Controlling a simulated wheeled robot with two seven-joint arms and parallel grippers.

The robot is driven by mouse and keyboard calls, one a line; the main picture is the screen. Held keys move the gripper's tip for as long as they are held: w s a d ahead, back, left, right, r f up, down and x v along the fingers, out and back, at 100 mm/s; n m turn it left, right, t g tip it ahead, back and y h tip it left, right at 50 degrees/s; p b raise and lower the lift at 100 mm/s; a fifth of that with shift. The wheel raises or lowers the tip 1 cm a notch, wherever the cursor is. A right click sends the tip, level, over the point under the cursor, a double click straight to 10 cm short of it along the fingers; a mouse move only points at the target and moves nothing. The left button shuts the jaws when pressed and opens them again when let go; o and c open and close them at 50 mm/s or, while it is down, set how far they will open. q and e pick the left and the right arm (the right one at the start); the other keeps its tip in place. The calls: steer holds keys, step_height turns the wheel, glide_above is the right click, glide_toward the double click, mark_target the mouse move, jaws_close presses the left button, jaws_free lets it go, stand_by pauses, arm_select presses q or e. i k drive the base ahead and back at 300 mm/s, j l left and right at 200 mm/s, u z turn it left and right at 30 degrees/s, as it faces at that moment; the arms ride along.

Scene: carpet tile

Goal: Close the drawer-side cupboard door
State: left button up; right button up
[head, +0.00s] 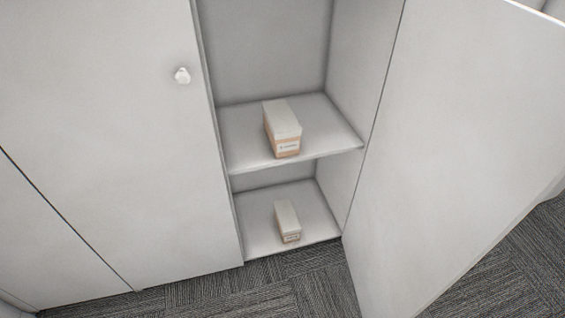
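In the head view a white cupboard door (455,150) stands wide open on the right, hinged at the right side of an open compartment. Its outer face and any knob on it are hidden. The compartment shows a middle shelf (335,140) and a floor (265,232). Left of the opening is a shut white door (95,130) with a small white knob (182,76). I cannot tell from this view which door is on the drawer side. Neither of my grippers is in view.
A box (283,118) stands on the middle shelf and a smaller box (287,218) on the compartment floor, both inside the cupboard. Dark striped carpet (290,290) lies in front. No loose object shows on the carpet by the open door.

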mark_target(468, 136)
steer(key=l+u, duration=0.15)
steer(key=l, duration=0.5)
steer(key=l+u, duration=0.1)
steer(key=l, duration=0.6)
steer(key=k+l+u, duration=0.15)
steer(key=l, duration=0.5)
steer(key=k+l+u, duration=0.15)
steer(key=l, duration=0.5)
steer(key=i, duration=0.05)
